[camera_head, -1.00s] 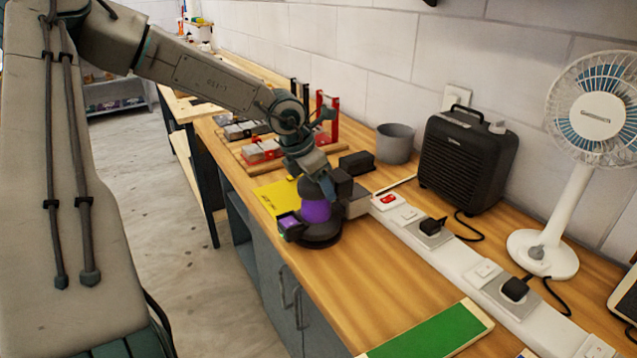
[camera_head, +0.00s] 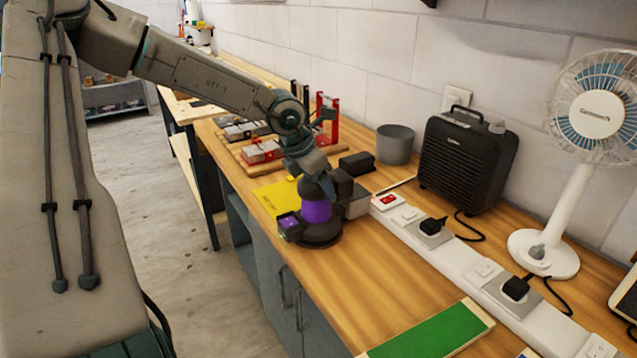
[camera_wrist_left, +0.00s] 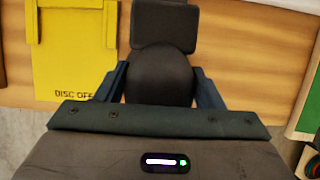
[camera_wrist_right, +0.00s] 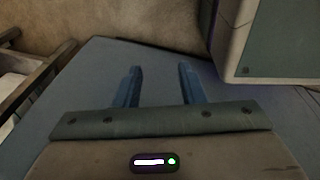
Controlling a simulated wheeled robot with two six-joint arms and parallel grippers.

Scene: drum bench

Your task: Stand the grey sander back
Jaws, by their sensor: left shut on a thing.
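The sander (camera_head: 316,212) is dark grey to black with a purple band and a round dark base. It stands upright at the bench's front edge, beside a yellow plate (camera_head: 276,196). I cannot tell whether its base touches the wood. My left gripper (camera_head: 314,178) is shut on the sander's rounded top from above. In the left wrist view the dark top (camera_wrist_left: 160,80) fills the space between the fingers, and the yellow plate (camera_wrist_left: 75,55) reads "DISC OFF". My right gripper (camera_wrist_right: 160,72) is open and empty in the right wrist view.
A white power strip (camera_head: 455,258) with plugs runs along the bench behind the sander. A black heater (camera_head: 465,165), a grey cup (camera_head: 395,145) and a white fan (camera_head: 575,190) stand at the wall. A green board (camera_head: 430,335) lies in front. Bare wood lies between.

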